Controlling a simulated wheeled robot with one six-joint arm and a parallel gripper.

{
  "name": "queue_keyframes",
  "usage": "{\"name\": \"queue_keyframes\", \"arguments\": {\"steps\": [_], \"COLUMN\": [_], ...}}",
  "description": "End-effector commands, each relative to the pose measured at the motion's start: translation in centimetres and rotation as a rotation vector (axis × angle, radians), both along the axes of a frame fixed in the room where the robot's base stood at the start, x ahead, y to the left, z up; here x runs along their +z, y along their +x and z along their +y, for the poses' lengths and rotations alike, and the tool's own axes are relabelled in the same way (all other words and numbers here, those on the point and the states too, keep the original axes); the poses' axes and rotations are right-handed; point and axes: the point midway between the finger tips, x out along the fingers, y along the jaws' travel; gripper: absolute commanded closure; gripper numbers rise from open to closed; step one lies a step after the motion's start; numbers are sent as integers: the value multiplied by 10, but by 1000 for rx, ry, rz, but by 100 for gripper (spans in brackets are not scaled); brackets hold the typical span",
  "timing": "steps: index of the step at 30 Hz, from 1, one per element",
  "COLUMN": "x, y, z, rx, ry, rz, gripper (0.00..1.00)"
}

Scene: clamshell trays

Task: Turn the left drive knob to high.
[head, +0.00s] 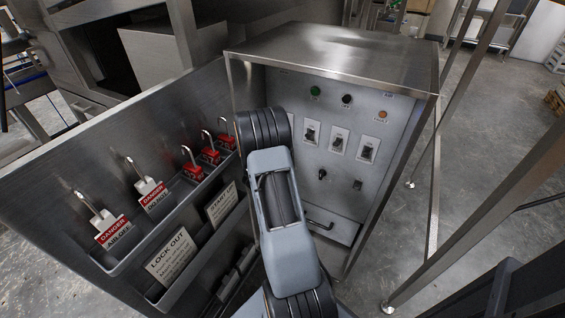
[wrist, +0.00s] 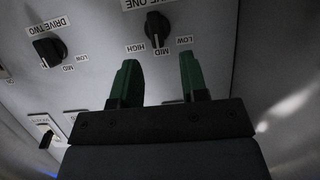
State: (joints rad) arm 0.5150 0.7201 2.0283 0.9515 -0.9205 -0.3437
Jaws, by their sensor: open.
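The left drive knob (wrist: 158,30) is black, on the pale panel at the top of the wrist view. Its label, partly cut off, ends in ONE and appears upside down. HIGH stands to its picture left, MID below and LOW to the right; its lower end seems to point near MID. My gripper (wrist: 158,60) is open, with green fingers apart and nothing between them. The knob shows beyond the gap, and I cannot tell how far. In the head view my arm hides the gripper and this knob.
The DRIVE TWO knob (wrist: 48,52) is left in the wrist view. In the head view, the steel cabinet (head: 335,55) has several toggle switches (head: 338,143) and a green button (head: 315,91). A lockout board (head: 110,170) with red padlocks (head: 192,168) stands left; metal posts (head: 437,160) stand right.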

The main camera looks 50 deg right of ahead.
Motion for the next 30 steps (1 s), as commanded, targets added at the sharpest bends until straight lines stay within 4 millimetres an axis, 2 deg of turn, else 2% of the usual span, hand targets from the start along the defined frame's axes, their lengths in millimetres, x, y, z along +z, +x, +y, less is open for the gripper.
{"name": "queue_keyframes", "arguments": {"steps": [3, 9, 20, 30], "x": [-8, -13, -14, -14], "y": [3, 8, 10, 10], "z": [-16, -29, -32, -31], "rx": [-3, -1, 4, 4], "ry": [0, 0, 1, 1], "rz": [0, -1, 1, 1], "gripper": [60, 60, 60, 91]}}
